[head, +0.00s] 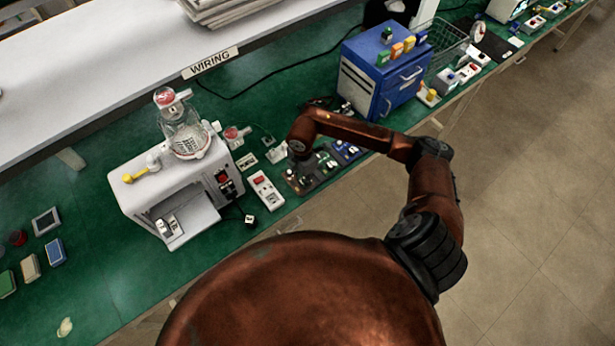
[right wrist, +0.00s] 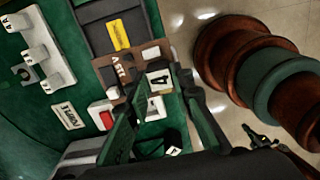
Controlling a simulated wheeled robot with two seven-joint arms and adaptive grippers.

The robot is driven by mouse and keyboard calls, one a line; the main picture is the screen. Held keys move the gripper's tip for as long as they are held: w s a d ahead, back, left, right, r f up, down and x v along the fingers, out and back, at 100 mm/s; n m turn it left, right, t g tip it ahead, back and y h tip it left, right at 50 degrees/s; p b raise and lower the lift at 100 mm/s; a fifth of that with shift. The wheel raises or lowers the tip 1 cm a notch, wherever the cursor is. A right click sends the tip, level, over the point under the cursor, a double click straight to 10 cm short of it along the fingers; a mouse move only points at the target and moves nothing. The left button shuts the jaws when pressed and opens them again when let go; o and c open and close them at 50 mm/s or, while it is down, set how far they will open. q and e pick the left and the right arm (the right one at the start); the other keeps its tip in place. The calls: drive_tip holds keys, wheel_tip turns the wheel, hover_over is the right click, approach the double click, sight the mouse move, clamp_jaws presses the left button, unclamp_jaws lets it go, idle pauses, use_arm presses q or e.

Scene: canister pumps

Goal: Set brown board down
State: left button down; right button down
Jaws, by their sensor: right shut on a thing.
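The brown board (right wrist: 150,54) shows in the right wrist view, with white blocks and a dark part on it. In the head view the board (head: 297,186) is at the bench's front edge, partly covered by my right arm. My right gripper (right wrist: 158,88) is shut on the brown board, its two dark fingers on either side of a white block marked 4. In the head view the right gripper (head: 299,163) points down onto the board. Whether the board touches the bench is hidden. My left gripper is not in view.
A blue board (head: 346,152) lies just right of the brown one. A white device with a red button (head: 265,190) lies to its left, near a white machine (head: 180,190). A blue cabinet (head: 385,70) stands at the back right. Floor lies beyond the front edge.

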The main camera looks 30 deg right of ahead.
drive_tip(key=w+d+f, duration=0.1)
drive_tip(key=f, duration=0.1)
drive_tip(key=w+d+f, duration=0.1)
drive_tip(key=f, duration=0.1)
drive_tip(key=w+d+f, duration=0.1)
drive_tip(key=d+f, duration=0.1)
drive_tip(key=shift+w, duration=0.3)
wheel_tip(320, 180, down, 3)
drive_tip(key=shift+w+d+p, duration=0.1)
drive_tip(key=shift+p, duration=0.55)
drive_tip(key=shift+f, duration=0.15)
drive_tip(key=c, duration=1.7)
unclamp_jaws()
drive_tip(key=shift+f, duration=0.15)
drive_tip(key=shift+r, duration=0.25)
wheel_tip(320, 180, up, 12)
drive_tip(key=shift+f+b, duration=0.1)
drive_tip(key=shift+b, duration=0.7)
